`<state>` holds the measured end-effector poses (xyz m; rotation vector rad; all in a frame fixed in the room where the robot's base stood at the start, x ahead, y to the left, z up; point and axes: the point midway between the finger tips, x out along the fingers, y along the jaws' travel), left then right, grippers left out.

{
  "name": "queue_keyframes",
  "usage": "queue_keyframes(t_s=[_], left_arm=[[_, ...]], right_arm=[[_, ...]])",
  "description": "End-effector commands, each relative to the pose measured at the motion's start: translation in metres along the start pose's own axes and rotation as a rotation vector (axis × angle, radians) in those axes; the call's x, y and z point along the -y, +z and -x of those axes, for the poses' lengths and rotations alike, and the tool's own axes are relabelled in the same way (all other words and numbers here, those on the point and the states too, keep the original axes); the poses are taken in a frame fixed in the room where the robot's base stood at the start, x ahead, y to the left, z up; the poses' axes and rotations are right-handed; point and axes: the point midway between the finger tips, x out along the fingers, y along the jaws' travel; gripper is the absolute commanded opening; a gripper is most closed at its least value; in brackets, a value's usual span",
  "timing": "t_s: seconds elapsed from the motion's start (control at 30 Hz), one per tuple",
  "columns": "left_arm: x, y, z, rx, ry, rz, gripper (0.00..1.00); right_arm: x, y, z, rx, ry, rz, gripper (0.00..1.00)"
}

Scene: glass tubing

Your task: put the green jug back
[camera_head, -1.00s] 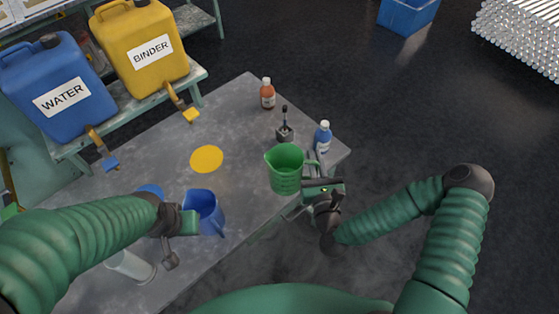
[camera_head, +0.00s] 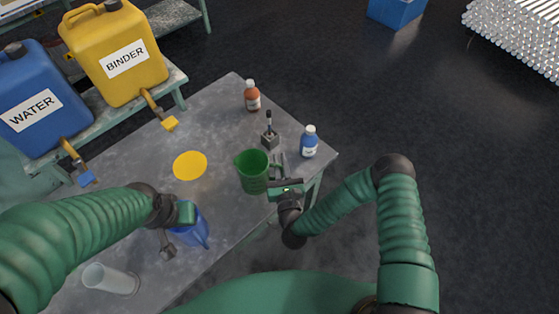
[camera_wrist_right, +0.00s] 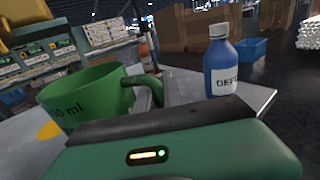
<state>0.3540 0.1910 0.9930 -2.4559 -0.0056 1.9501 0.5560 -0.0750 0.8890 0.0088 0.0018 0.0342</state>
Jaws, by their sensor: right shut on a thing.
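The green jug (camera_head: 252,172) is upright near the right edge of the grey table, and its handle side faces right. My right gripper (camera_head: 278,184) is shut on the jug at its handle. I cannot tell whether the jug's base touches the table. My left gripper (camera_head: 182,212) is at the blue jug (camera_head: 192,228), covering part of it; its fingers are not clear.
A yellow disc (camera_head: 190,165) lies left of the green jug. A blue bottle (camera_head: 308,142), a small dark holder (camera_head: 269,138) and a brown bottle (camera_head: 252,96) stand near it. A clear cylinder (camera_head: 110,279) is at front left. WATER (camera_head: 36,105) and BINDER (camera_head: 115,55) canisters stand behind.

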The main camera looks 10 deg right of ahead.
Motion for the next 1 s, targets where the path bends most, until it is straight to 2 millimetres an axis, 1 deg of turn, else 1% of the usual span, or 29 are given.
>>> queue_keyframes(t_s=[0.07,0.1,0.27,0.53,0.6,0.63,0.67,0.77,1.0], left_arm=[[0.0,0.001,-0.003,0.0,0.0,0.0,0.0],[0.0,0.001,-0.003,0.0,0.0,0.0,0.0],[0.0,0.001,-0.002,0.0,0.0,0.001,0.0],[0.0,0.0,-0.002,0.0,0.0,0.001,0.0],[0.0,-0.001,0.002,0.0,0.0,0.001,0.0],[0.0,0.0,0.0,0.0,0.0,0.001,0.0],[0.0,0.0,-0.002,0.0,0.0,0.001,0.0],[0.0,0.001,-0.005,0.0,0.0,0.0,0.0],[0.0,0.003,-0.011,0.0,0.0,0.001,0.0]], right_arm=[[-0.001,-0.002,0.0,0.0,0.0,0.0,0.0],[-0.001,-0.003,0.0,0.0,0.001,0.001,0.12],[-0.001,-0.002,0.0,-0.001,0.001,0.0,0.33],[0.0,-0.001,0.0,0.0,0.001,-0.001,0.33],[0.0,0.003,0.0,0.0,0.001,-0.001,0.33],[0.0,0.0,0.003,-0.001,0.001,-0.001,0.33],[-0.001,-0.001,0.006,-0.003,0.002,-0.001,0.33],[-0.001,-0.003,0.026,-0.005,0.003,-0.002,0.33],[0.001,-0.004,0.09,-0.011,-0.004,-0.009,0.33]])
